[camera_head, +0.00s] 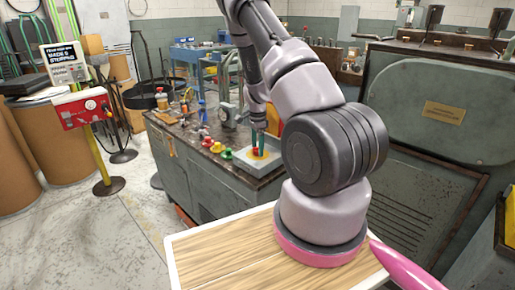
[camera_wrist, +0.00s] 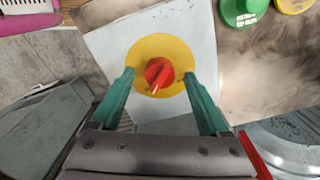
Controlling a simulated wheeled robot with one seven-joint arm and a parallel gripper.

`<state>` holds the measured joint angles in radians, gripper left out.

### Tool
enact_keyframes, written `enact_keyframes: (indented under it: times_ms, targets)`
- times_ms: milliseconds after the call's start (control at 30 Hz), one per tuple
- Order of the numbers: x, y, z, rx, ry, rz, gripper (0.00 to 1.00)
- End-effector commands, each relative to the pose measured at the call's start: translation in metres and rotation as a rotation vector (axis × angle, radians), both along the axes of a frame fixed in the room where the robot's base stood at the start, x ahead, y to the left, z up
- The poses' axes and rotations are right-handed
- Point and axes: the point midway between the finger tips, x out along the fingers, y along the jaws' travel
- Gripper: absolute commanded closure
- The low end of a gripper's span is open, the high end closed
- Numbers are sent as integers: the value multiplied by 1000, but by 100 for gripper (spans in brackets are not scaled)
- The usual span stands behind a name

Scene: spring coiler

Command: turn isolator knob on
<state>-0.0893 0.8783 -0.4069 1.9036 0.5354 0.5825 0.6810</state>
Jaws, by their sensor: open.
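The isolator knob (camera_wrist: 159,74) is red, on a round yellow plate (camera_wrist: 178,54) fixed to a light grey box (camera_wrist: 107,44). A pale line on the knob runs slanted in the wrist view. My gripper (camera_wrist: 158,80) has green fingers and is open, with one finger on each side of the knob, over the yellow plate. A gap shows between each finger and the knob. In the head view my gripper (camera_head: 258,144) is above the grey box (camera_head: 250,162) at the near end of the bench, and the red knob (camera_head: 256,151) shows between the fingers.
Coloured buttons, one green (camera_head: 226,154) and one yellow (camera_head: 217,147), stand on the bench left of the box. A large grey-green machine (camera_head: 425,110) is at the right. A red control box (camera_head: 82,108) on a yellow post stands at the left. Open floor lies at front left.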

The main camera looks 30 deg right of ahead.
Motion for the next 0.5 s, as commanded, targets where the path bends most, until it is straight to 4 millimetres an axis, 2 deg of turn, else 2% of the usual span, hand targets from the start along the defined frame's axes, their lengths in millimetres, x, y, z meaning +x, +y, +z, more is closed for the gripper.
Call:
enact_keyframes:
  times_ms: [300, 500]
  targets:
    - [2, 1, 61, 0, -6, 2, 21]
    - [1, 1, 92, 0, -4, 1, 21]
